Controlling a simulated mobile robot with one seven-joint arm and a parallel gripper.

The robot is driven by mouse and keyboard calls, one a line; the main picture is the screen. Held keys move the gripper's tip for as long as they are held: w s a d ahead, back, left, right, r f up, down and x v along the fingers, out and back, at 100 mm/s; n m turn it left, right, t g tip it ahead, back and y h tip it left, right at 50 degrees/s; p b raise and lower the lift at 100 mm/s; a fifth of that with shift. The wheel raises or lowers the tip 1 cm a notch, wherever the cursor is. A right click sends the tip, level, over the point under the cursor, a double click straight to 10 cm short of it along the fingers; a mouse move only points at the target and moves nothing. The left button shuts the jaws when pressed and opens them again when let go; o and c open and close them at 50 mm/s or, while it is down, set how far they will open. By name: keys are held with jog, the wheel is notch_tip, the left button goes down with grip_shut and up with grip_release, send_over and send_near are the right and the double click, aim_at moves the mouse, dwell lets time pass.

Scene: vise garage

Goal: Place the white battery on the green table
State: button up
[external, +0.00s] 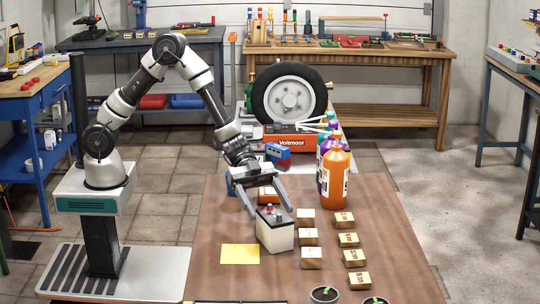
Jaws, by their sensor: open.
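The white battery (275,236), a box with a dark top and a red cap, stands upright on the brown wooden table (215,215). My gripper (268,212) is open just above and behind it, its two fingers pointing down towards the camera. The fingertips lie at about the left and right sides of the battery's top; I cannot tell whether they touch it. I cannot make out a green table; only a thin green piece (3,262) shows at the lower left picture edge.
Several small cardboard boxes (311,258) stand right of the battery. A yellow sheet (240,254) lies to its left. Orange bottles (336,180), a tyre (290,92) and a red Voltmoor box (290,141) stand behind. A blue workbench (45,112) is at left. Open floor (415,170) lies at right.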

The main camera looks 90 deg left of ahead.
aim_at(275, 218)
jog(key=b+x, duration=0.1)
jog(key=x, duration=0.3)
jog(key=shift+d+f, duration=0.1)
jog(key=shift+d, duration=0.1)
jog(key=c, duration=1.7)
jog(key=shift+w+r, duration=0.1)
jog(key=shift+r, duration=0.1)
grip_shut()
notch_tip(275, 218, up, 10)
jog(key=p, duration=0.3)
jog(key=shift+p, duration=0.35)
jog(key=shift+w+a+r+p, duration=0.1)
jog(key=shift+w+r+p, duration=0.05)
jog(key=shift+r+p, duration=0.2)
jog(key=w+a+r+n+t+y+p, duration=0.2)
jog(key=w+a+r+n+t+p, duration=0.1)
jog(key=a+r+p, duration=0.3)
jog(key=w+a+r+n+t+y+p, duration=0.3)
jog(key=a+r+p, duration=0.1)
jog(key=a+r, duration=0.25)
jog(key=s+a+r+n+t+y+p, duration=0.1)
jog(key=a+r+n+y+p, duration=0.2)
jog(key=a+r+p, duration=0.3)
jog(key=s+a+r+n+t+y+p, duration=0.1)
jog(key=a+r+n+y+p, duration=0.3)
jog(key=a+r+p, duration=0.3)
jog(key=a, duration=0.5)
jog(key=shift+s+a+t+y, duration=0.2)
jog(key=shift+s+t+y, duration=0.1)
jog(key=shift+y, duration=0.1)
